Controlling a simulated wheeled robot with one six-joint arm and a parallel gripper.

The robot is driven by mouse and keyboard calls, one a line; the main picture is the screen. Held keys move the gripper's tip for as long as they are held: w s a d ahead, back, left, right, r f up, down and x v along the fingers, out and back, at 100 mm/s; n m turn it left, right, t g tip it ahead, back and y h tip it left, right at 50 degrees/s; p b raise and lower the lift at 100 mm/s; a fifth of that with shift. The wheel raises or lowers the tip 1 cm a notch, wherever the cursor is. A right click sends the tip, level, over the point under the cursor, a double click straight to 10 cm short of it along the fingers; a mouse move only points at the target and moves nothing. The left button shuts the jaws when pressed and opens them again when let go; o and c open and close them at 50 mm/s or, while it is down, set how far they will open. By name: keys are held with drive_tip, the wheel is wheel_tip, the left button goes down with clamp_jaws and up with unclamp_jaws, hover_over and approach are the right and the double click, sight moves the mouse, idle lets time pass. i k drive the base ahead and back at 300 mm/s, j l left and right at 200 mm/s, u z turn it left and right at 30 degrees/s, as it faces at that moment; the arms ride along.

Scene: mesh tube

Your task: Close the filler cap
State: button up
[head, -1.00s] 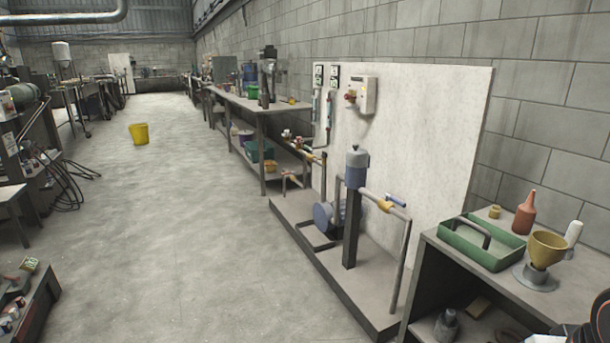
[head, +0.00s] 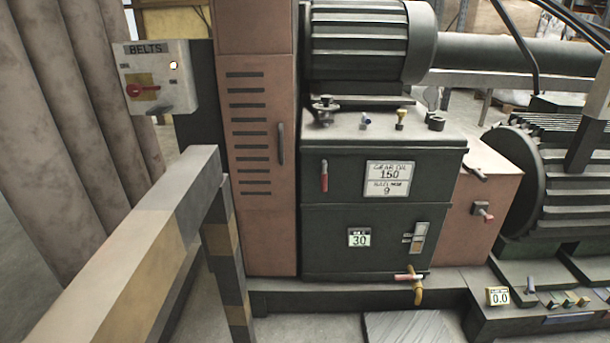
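A dark green gearbox (head: 385,190) with a plate reading "GEAR OIL 150" stands in the middle of the head view. On its top, at the right rear, is a short dark round neck (head: 436,122). A grey rounded piece (head: 432,97) stands upright just behind it and looks like a raised cap; I cannot tell for sure. At the top's left front is a dark fitting with a knob (head: 324,107). Small blue and yellow fittings (head: 400,118) sit between. My gripper is not in view.
A striped guard rail (head: 150,255) stands close at the lower left. A "BELTS" switch box (head: 155,77) with a red knob hangs above it. A ribbed motor (head: 368,40) sits behind the gearbox top.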

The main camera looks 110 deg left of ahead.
sight(431, 94)
drive_tip(key=u, duration=3.05)
drive_tip(key=i+l, duration=0.1)
drive_tip(key=l, duration=0.4)
drive_tip(key=i+l, duration=0.1)
drive_tip(key=l, duration=0.4)
drive_tip(key=i+l, duration=0.1)
drive_tip(key=l, duration=0.35)
drive_tip(key=i+l, duration=0.1)
drive_tip(key=l, duration=0.4)
drive_tip(key=i+l, duration=0.15)
drive_tip(key=l, duration=0.35)
drive_tip(key=i+l, duration=0.1)
drive_tip(key=l, duration=0.4)
drive_tip(key=i+l+u, duration=0.1)
drive_tip(key=l, duration=0.4)
